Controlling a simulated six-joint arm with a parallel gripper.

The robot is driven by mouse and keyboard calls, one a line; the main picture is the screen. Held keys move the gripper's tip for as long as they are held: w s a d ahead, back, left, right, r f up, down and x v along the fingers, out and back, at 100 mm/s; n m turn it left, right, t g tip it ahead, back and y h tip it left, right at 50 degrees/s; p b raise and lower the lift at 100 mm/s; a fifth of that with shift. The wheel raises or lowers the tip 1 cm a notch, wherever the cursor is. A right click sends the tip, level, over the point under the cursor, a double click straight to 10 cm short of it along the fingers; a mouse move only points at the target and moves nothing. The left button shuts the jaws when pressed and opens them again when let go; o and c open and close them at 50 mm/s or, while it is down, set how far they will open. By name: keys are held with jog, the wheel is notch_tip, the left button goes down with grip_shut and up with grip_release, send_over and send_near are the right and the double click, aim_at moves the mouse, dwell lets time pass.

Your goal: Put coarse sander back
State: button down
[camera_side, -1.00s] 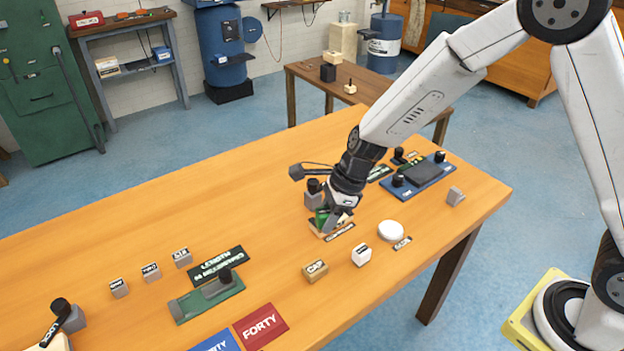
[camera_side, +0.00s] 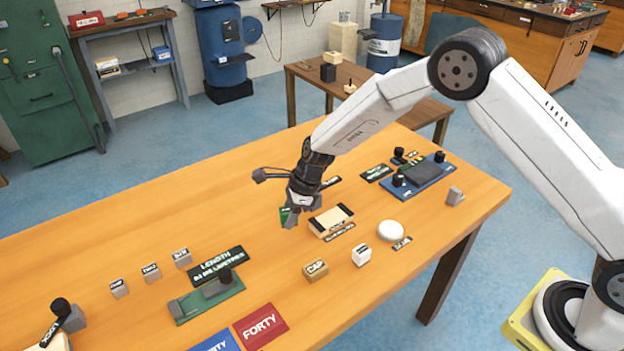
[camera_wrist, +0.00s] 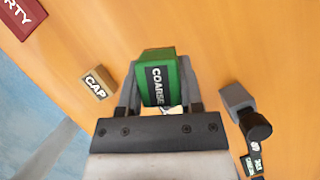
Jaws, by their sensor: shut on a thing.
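The coarse sander is a green block lettered COARSE (camera_wrist: 157,80) in the wrist view. My gripper (camera_side: 291,214) is shut on it, with one finger at each side of the block. In the side view only a small green part of the sander (camera_side: 285,216) shows beside the fingers. My gripper is above the table, to the left of a pale wooden block with dark ends (camera_side: 331,222), and apart from it. I cannot tell whether the sander touches the table.
A grey block with a black knob (camera_wrist: 241,103) stands close to the right of my gripper in the wrist view. The CAP block (camera_side: 315,271), a white block (camera_side: 361,255) and a white disc (camera_side: 390,231) lie toward the front. A green length fixture (camera_side: 207,299) is at left. Bare table lies between.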

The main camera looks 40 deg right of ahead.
aim_at(278, 236)
jog(key=shift+w+a+f, duration=0.15)
jog(key=shift+w+f, duration=0.45)
jog(key=shift+f, duration=0.1)
jog(key=shift+w+a+f, duration=0.1)
jog(key=shift+w+f, duration=0.45)
jog(key=shift+f, duration=0.1)
jog(key=shift+f, duration=0.1)
jog(key=shift+w+f, duration=0.2)
jog(key=shift+f, duration=1.55)
jog(key=shift+f, duration=0.15)
jog(key=shift+c, duration=1.2)
grip_release()
jog(key=v, duration=1.2)
